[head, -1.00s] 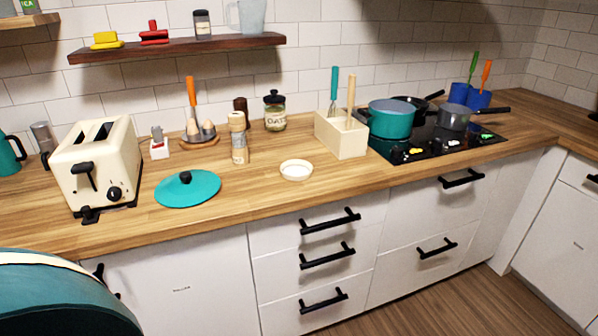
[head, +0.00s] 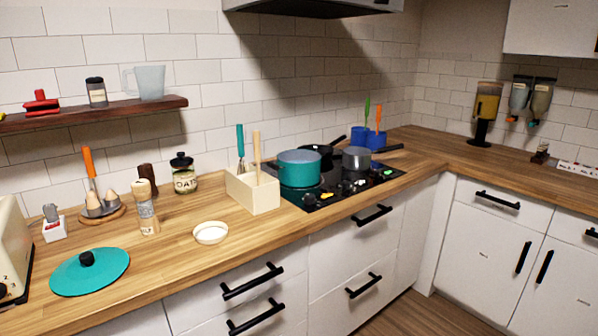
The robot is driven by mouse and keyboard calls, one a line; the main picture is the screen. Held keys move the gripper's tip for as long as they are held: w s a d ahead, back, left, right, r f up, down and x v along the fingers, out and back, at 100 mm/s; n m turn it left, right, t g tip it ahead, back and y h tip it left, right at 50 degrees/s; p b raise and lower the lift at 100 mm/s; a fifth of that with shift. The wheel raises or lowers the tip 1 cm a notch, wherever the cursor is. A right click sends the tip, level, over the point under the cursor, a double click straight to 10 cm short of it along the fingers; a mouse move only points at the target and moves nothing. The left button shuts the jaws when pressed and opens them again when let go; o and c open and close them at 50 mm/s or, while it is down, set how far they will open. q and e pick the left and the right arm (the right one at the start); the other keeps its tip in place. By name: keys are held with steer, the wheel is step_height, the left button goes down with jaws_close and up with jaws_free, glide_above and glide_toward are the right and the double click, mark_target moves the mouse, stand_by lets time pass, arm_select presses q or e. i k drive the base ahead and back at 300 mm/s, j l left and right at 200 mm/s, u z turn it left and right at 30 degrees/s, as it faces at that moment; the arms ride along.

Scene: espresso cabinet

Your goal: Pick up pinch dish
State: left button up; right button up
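The pinch dish looks to be the small, shallow white bowl (head: 210,233) near the front edge of the wooden counter in the head view. It stands between the teal lid and the cream utensil box, apart from both. Its inside is pale; I cannot tell whether it holds anything. Neither of my grippers shows in the head view, and nothing is touching the dish.
Near the dish stand a teal lid (head: 90,271), a grinder (head: 147,207), an oats jar (head: 183,174) and a utensil box (head: 252,190). A teal pot (head: 299,168) sits on the black cooktop (head: 335,189). The counter in front of the dish is clear.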

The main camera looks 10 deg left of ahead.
mark_target(211, 233)
steer(key=u, duration=0.7)
steer(key=i+l+u, duration=0.15)
steer(key=u, duration=0.15)
steer(key=i+l+u, duration=0.15)
steer(key=l+u, duration=0.15)
steer(key=l, duration=0.15)
steer(key=i+l+u, duration=0.1)
steer(key=l+u, duration=0.25)
